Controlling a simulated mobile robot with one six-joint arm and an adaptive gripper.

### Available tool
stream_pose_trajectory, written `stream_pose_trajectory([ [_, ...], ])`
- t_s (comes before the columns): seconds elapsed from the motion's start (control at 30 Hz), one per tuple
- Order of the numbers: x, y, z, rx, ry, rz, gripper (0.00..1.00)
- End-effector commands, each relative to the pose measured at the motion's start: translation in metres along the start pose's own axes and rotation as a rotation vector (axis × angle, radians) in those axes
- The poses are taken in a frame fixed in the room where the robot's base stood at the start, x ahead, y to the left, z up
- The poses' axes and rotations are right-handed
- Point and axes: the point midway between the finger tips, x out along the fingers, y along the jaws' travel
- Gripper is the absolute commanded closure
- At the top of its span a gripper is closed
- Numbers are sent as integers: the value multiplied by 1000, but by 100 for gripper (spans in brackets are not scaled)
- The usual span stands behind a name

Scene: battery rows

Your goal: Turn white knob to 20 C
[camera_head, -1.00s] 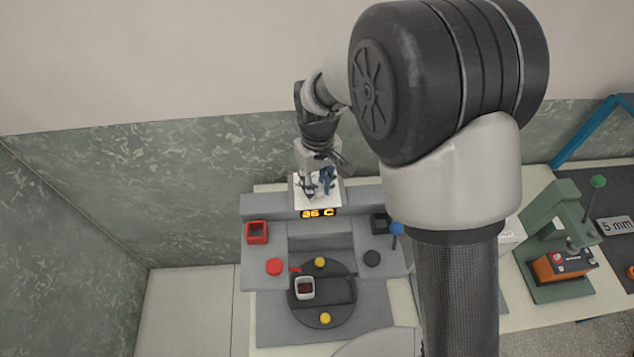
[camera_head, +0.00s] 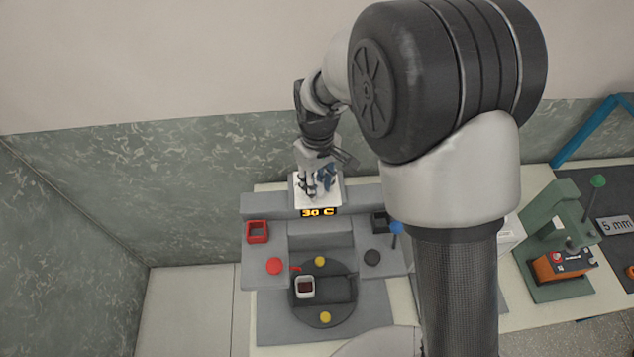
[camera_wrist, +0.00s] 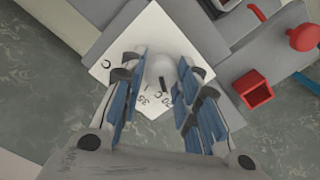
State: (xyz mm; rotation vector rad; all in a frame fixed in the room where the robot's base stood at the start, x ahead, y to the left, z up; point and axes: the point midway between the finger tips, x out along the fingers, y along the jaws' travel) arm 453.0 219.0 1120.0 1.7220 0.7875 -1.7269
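The white knob (camera_wrist: 160,72) has a dark pointer mark and sits on a white dial plate (camera_wrist: 148,32) with temperature lettering partly covered by my fingers. In the head view the plate (camera_head: 318,204) stands on top of the grey station, and my gripper hides the knob. A display (camera_head: 318,212) below the plate reads 30 C in orange.
A red square holder (camera_head: 257,232) is left on the station and a dark one (camera_head: 380,222) right. A red button (camera_head: 274,266), black knob (camera_head: 372,258) and dark turntable (camera_head: 342,314) lie in front. A blue-tipped lever (camera_head: 396,228) stands right. The wall is close behind.

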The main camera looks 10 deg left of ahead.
Motion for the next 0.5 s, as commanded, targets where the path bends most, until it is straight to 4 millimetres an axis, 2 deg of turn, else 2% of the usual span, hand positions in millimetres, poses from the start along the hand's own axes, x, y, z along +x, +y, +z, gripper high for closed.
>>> stream_pose_trajectory([
  [0.23,0,0,1,1,-2,-1,52],
  [0.5,0,0,1,1,-3,-1,52],
])
